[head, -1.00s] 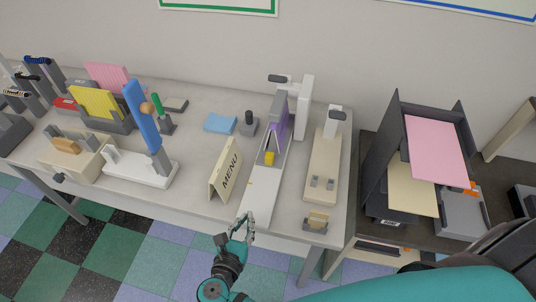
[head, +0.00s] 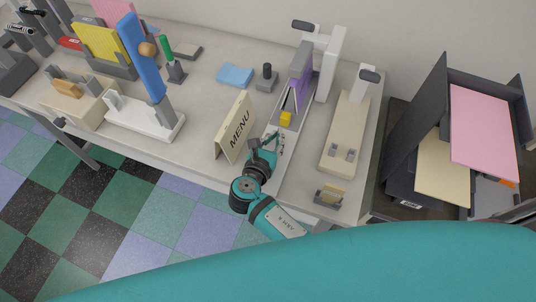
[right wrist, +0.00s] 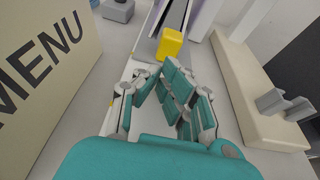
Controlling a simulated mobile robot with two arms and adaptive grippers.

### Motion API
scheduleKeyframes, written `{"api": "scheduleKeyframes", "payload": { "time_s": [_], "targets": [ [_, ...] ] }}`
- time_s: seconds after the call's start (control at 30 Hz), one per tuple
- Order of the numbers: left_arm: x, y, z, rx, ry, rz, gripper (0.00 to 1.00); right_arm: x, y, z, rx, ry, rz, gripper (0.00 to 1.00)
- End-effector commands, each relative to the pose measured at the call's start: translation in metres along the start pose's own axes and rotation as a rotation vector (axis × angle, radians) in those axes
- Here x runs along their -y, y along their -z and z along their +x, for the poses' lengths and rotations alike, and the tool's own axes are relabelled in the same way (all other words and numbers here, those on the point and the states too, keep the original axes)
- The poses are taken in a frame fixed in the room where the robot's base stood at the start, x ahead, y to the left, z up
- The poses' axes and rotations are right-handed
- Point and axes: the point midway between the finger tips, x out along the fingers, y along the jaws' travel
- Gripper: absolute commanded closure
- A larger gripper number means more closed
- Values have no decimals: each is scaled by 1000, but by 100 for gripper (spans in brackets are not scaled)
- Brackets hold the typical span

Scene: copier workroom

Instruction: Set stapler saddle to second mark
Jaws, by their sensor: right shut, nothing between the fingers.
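The stapler (head: 330,62) is white with a grey head and stands at the back of the table. A long white base (head: 257,190) runs forward from it. On the base is a grey saddle (head: 289,103) with a purple-edged booklet and a yellow block (head: 286,119) at its front end. The yellow block (right wrist: 170,44) also shows in the right wrist view, just beyond my fingertips. My right gripper (head: 277,141) is shut and empty over the base, in front of the yellow block; a gap shows between them. The marks are too small to read. My left gripper is out of view.
A MENU card (head: 236,128) stands close left of my right gripper. A beige device (head: 345,130) lies to the right, with a small holder (head: 329,196) near the front edge. A blue pad (head: 235,76) lies behind the card. A dark paper tray (head: 418,120) stands at the far right.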

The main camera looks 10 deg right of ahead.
Motion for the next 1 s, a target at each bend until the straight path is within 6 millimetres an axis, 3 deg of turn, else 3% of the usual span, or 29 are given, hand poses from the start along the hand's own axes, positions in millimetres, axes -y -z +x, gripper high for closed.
{"api": "scheduleKeyframes", "payload": {
  "time_s": [0.2,0.67,0.83,1.0],
  "targets": [
    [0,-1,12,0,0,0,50,0,-7,24,-1,0,0,100],
    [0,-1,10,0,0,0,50,0,-11,29,-1,0,-1,100],
    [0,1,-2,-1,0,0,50,0,-20,46,1,1,-2,100],
    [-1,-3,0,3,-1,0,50,0,-19,49,5,0,2,100]
  ]
}}
